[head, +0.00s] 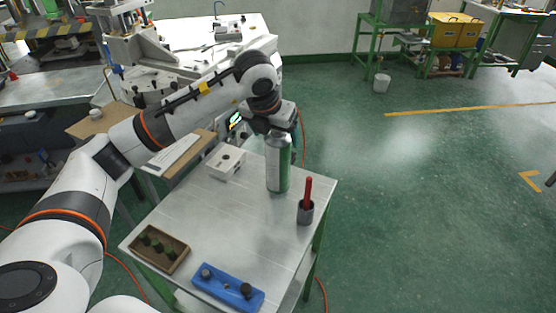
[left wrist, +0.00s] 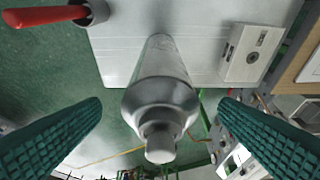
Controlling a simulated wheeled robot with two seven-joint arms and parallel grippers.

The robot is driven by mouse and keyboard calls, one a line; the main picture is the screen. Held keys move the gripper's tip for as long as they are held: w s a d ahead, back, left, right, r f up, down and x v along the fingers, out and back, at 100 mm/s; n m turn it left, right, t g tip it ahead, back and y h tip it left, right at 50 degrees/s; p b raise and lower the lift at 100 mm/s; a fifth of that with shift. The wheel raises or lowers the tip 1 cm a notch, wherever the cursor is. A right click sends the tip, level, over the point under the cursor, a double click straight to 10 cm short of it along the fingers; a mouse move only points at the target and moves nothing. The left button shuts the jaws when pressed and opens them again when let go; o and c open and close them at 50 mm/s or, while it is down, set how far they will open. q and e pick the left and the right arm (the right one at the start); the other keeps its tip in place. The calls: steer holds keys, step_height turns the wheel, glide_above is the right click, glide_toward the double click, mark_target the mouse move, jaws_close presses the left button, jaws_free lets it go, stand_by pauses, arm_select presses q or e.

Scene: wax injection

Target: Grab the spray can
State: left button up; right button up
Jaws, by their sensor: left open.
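The spray can (head: 278,165) is green and silver and stands upright near the far right part of the small table. In the left wrist view the can (left wrist: 160,88) shows silver, with its cap toward the camera, between my two green ridged fingers. My left gripper (left wrist: 160,135) is open, with a gap visible on both sides of the can. In the head view my left gripper (head: 278,125) is at the top of the can, partly hidden behind it. My right gripper is not in view.
On the table (head: 215,217) are a white box (head: 226,162), a grey cup (head: 305,213) with a red-handled tool (head: 308,190), a brown tray (head: 159,250) and a blue block (head: 228,287). The table's middle is clear. A white machine stands behind.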

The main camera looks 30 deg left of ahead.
mark_target(278, 161)
arm_select(q)
steer(key=p+x, duration=0.2)
steer(key=x, duration=0.2)
steer(key=shift+w+f, duration=0.1)
steer(key=shift+f, duration=0.1)
steer(key=shift+w+f, duration=0.1)
steer(key=shift+f, duration=0.15)
steer(key=c, duration=1.7)
